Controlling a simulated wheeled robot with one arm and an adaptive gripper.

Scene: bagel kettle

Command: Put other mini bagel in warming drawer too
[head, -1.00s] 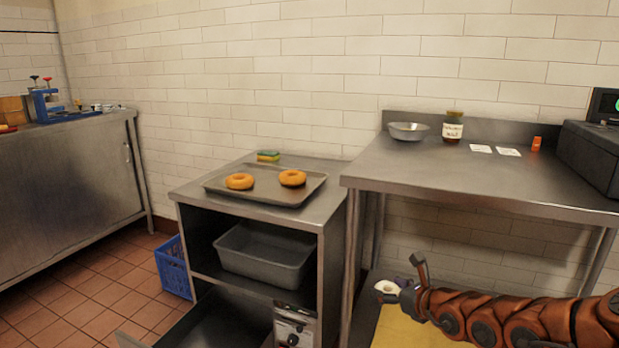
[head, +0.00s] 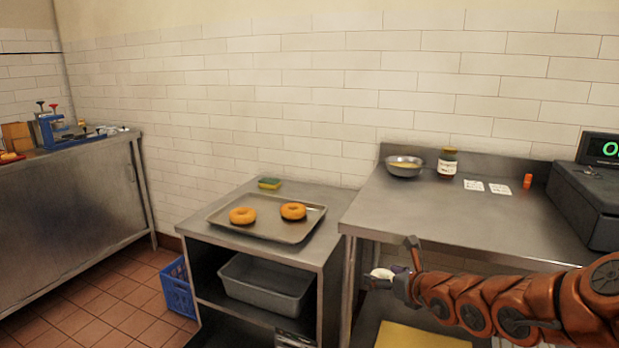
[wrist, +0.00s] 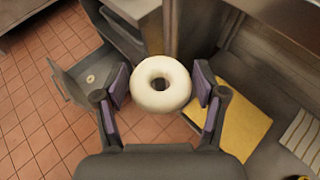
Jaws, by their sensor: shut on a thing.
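My gripper (head: 388,273) is shut on a small pale mini bagel (wrist: 161,84), with one finger on each side of it. The bagel also shows in the head view (head: 381,274), in front of the right counter's left end and below its top. In the wrist view, an open drawer (wrist: 68,82) lies lower and to the left of my gripper. A small pale ring, which looks like another mini bagel (wrist: 91,78), lies inside it. The open drawer is out of the head view.
A tray (head: 262,232) with two orange-brown bagels (head: 243,215) stands on the cabinet, above a grey bin (head: 264,288). A yellow board (head: 410,337) lies below the right counter (head: 450,215), which carries a bowl (head: 404,166), a jar (head: 447,164) and a register (head: 595,200).

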